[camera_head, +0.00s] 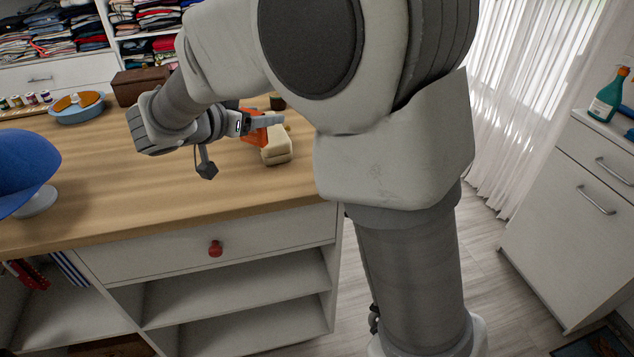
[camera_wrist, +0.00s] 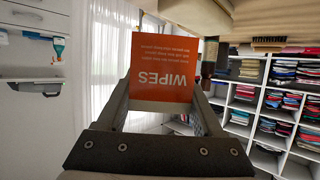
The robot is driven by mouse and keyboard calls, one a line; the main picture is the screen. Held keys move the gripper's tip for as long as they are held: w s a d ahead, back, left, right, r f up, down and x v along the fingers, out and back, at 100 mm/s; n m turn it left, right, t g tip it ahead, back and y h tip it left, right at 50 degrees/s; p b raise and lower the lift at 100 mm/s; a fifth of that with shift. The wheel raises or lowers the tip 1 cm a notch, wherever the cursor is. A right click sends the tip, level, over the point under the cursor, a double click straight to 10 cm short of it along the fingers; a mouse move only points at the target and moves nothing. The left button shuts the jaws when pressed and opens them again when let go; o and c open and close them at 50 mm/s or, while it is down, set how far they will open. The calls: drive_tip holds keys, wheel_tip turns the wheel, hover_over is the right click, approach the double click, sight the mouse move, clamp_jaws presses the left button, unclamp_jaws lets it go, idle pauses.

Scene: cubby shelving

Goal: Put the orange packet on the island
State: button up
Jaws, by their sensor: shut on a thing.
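The orange packet (camera_wrist: 163,62), marked WIPES, is between the fingers of my gripper (camera_wrist: 165,95) in the wrist view. My gripper (camera_head: 262,122) is shut on it. In the head view the orange packet (camera_head: 253,138) is partly hidden by the gripper and hangs at or just above the wooden top of the island (camera_head: 180,196), near its right end. I cannot tell whether its lower edge touches the top.
A beige object (camera_head: 276,151) is right beside the packet. A blue cap (camera_head: 24,165) on a stand is at the left. A brown box (camera_head: 140,84) and a blue round dish (camera_head: 78,112) stand farther back. The front middle of the top is clear.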

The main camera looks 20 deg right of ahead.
drive_tip(key=shift+w+a+f, duration=0.1)
drive_tip(key=shift+a+f, duration=0.1)
drive_tip(key=d+f, duration=0.2)
drive_tip(key=d, duration=0.1)
drive_tip(key=d+f+b, duration=0.1)
drive_tip(key=d+f, duration=0.1)
drive_tip(key=d, duration=0.2)
drive_tip(key=d+f, duration=0.2)
drive_tip(key=d, duration=0.2)
drive_tip(key=shift+w+d+f+b, duration=0.1)
drive_tip(key=shift+w+f+b, duration=0.05)
drive_tip(key=shift+f+b, duration=0.2)
drive_tip(key=shift+d+f+b, duration=0.1)
drive_tip(key=shift+f+b, duration=0.2)
drive_tip(key=shift+f, duration=1.7)
drive_tip(key=shift+f+b, duration=0.2)
drive_tip(key=shift+b, duration=0.2)
drive_tip(key=o, duration=1.3)
drive_tip(key=shift+r, duration=0.1)
drive_tip(key=shift+o, duration=0.2)
